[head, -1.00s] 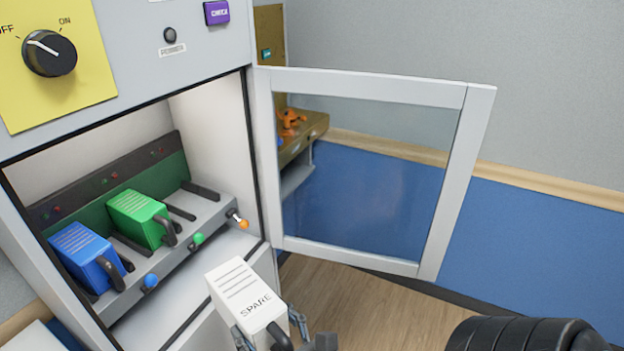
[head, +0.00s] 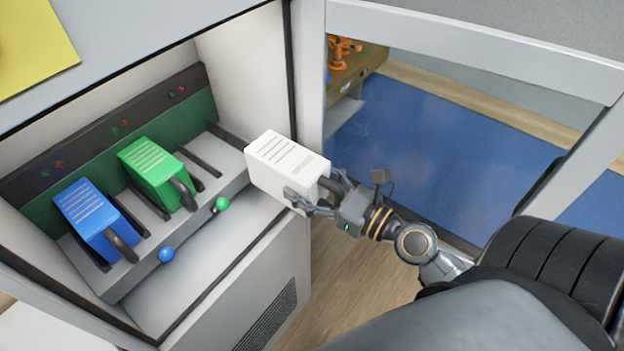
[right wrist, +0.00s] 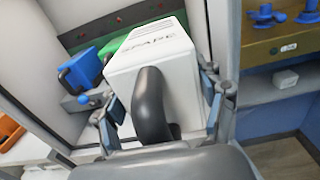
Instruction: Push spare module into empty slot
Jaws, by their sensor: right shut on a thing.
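The white spare module (head: 285,165) is held in front of the right end of the cabinet rack. Its label reads SPARE in the right wrist view (right wrist: 150,55). My right gripper (head: 308,198) is shut on the module, its fingers on either side around the dark handle (right wrist: 152,105). The empty slot (head: 232,138) is at the right end of the rack, partly hidden by the module. A green module (head: 152,170) sits in the middle slot and a blue module (head: 88,215) in the left one. My left gripper is not in view.
The cabinet's glass door (head: 470,60) stands open to the right, close to my right arm. A blue knob (head: 166,254) and a green knob (head: 221,204) stick out from the rack front. The cabinet side wall (head: 245,75) is just behind the module.

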